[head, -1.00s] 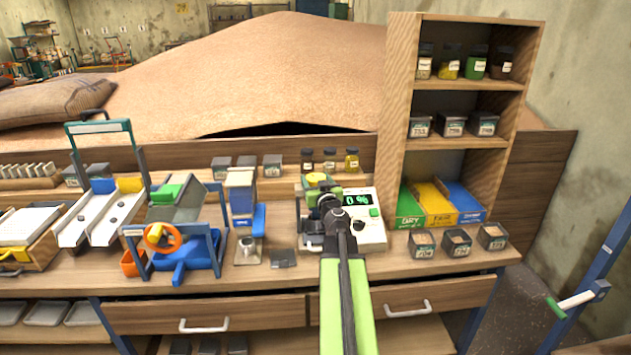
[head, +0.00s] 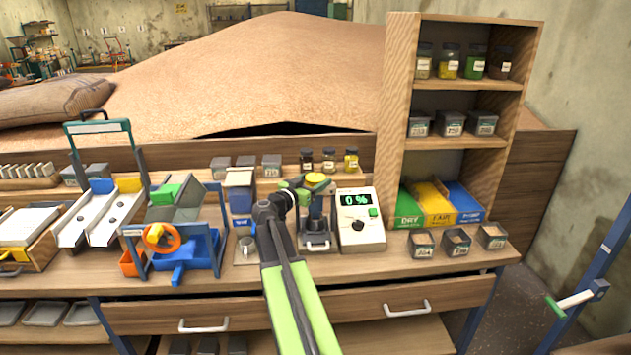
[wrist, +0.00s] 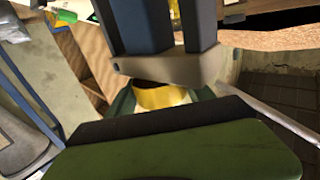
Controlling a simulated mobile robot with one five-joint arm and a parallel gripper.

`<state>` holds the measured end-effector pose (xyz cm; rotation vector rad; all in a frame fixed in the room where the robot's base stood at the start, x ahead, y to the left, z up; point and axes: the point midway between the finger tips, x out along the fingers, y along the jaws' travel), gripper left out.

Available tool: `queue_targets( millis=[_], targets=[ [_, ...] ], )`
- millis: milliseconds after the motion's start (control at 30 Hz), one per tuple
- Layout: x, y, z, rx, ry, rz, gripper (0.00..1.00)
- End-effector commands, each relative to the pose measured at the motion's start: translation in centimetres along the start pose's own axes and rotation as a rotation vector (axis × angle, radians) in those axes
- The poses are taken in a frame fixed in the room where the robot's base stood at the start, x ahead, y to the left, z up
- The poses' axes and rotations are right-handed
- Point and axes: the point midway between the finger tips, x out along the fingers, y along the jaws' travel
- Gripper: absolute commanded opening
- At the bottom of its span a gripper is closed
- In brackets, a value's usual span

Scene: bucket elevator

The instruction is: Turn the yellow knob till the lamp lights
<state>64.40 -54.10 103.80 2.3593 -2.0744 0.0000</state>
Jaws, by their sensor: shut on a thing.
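The yellow knob (head: 317,179) sits on top of a small grey stand (head: 317,240) on the workbench. My gripper (head: 305,188) reaches it from the left and is shut on it. In the wrist view, yellow (wrist: 160,97) shows between dark green finger parts, partly hidden by the near finger. To its right stands a white meter (head: 361,232) whose display (head: 356,199) reads 0 %. A small green square (head: 374,212) sits below the display; I cannot tell whether it is a lamp or a button.
Small dark boxes (head: 457,242) and a wooden shelf (head: 455,143) stand at the right. Jars (head: 329,161) line the back.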

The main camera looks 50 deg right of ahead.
Motion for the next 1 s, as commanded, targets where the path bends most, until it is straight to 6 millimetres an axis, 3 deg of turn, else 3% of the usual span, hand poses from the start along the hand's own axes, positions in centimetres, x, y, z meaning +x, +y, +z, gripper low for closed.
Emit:
queue_targets(
  millis=[333, 900, 933, 1000],
  targets=[
    [0.16, -0.07, -0.07, 0.000, 0.001, 0.144, 0.21],
    [0.15, 0.08, -0.11, -0.001, 0.003, 0.173, 0.21],
    [0.15, 0.08, -0.11, -0.001, 0.003, 0.173, 0.64],
    [0.15, 0.09, -0.10, 0.000, 0.002, 0.173, 0.73]
  ],
)
